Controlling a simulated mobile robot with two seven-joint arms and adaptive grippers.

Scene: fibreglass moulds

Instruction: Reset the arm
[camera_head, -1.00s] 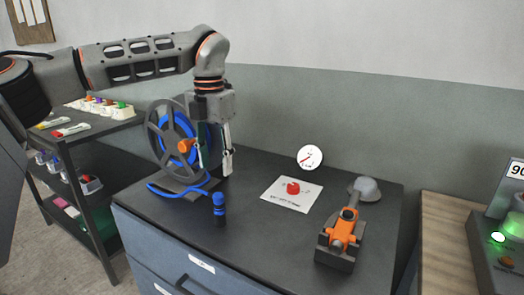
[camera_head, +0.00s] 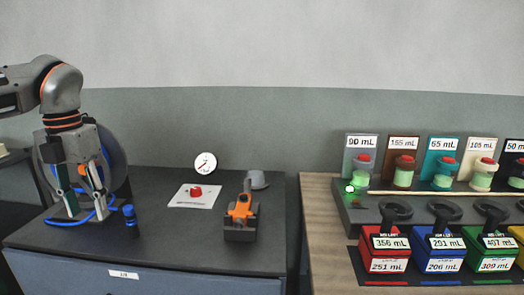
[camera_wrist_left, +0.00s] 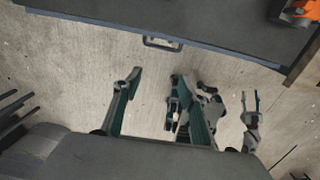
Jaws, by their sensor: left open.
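My left arm comes in from the left in the head view. Its gripper (camera_head: 89,213) points down, open and empty, in front of the reel with blue hose (camera_head: 120,165) in the picture. In the left wrist view the two fingers of this gripper (camera_wrist_left: 157,78) are apart, with bare floor behind them and the cabinet's drawer handle (camera_wrist_left: 162,43) beyond. Other grey and teal finger-like parts (camera_wrist_left: 250,112), probably my right gripper, show to their right; their state is unclear. The right arm is not in the head view.
A wooden table (camera_head: 325,270) at right carries labelled jars and coloured bins (camera_head: 385,248).

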